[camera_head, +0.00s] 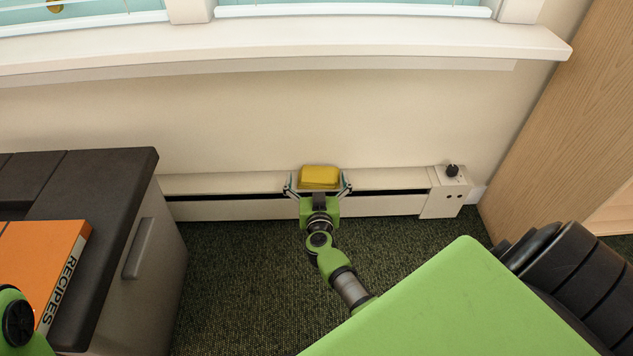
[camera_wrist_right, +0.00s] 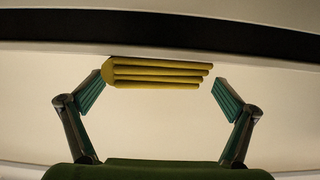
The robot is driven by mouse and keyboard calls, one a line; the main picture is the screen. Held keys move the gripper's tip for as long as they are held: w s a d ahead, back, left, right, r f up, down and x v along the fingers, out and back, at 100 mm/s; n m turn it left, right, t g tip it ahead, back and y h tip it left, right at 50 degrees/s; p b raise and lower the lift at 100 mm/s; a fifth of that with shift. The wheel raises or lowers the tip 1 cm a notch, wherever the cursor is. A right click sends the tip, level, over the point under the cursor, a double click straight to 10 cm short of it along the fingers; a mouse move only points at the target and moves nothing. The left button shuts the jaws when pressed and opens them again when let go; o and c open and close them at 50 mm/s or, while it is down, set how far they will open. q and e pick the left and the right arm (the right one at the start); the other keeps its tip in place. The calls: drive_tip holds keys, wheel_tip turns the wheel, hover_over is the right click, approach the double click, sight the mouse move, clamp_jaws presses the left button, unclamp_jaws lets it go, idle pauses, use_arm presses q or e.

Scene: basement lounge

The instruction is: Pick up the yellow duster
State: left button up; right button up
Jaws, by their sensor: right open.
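The yellow duster (camera_head: 319,176) lies on top of the long white baseboard heater below the window. In the right wrist view the duster (camera_wrist_right: 155,73) shows ridged yellow sides. My right gripper (camera_head: 318,187) is open at the duster, with one finger to each side of it. In the wrist view the right gripper (camera_wrist_right: 158,95) has its left fingertip close to the duster's left end and a small gap at the right end. I cannot tell whether the left finger touches it. My left gripper is not in view; only a bit of green arm shows at the lower left.
The heater (camera_head: 230,183) runs along the wall, with a black knob (camera_head: 452,170) at its right end. A dark-topped cabinet (camera_head: 100,185) with an orange recipe book (camera_head: 40,262) stands at left. A wooden panel (camera_head: 570,110) stands at right. The windowsill (camera_head: 300,45) juts out above.

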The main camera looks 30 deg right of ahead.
drive_tip(key=shift+b+x, duration=0.3)
drive_tip(key=shift+x, duration=0.65)
drive_tip(key=c, duration=1.2)
drive_tip(key=shift+r, duration=0.1)
